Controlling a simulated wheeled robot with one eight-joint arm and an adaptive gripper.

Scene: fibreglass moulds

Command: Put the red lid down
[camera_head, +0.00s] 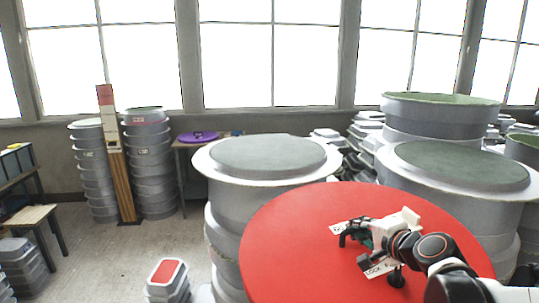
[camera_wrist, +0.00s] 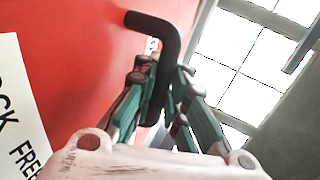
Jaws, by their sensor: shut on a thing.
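The red lid (camera_head: 290,245) is a large round disc at the lower middle right of the head view, partly cut off by the bottom edge. It carries white lettered labels (camera_wrist: 22,110) and a black bent handle (camera_wrist: 166,35). My gripper (camera_head: 345,236) is over the lid's face. In the wrist view its green fingers (camera_wrist: 163,105) are closed around the handle. The red face (camera_wrist: 75,50) fills the left of that view. The lid's underside is hidden, and I cannot tell what, if anything, it touches.
Stacked grey moulds with green tops stand behind the lid, at centre (camera_head: 268,156) and right (camera_head: 455,165). A smaller stack with a red top (camera_head: 167,271) is at lower left. Taller grey stacks (camera_head: 148,165) stand by the windows. Open floor (camera_head: 90,255) shows at left.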

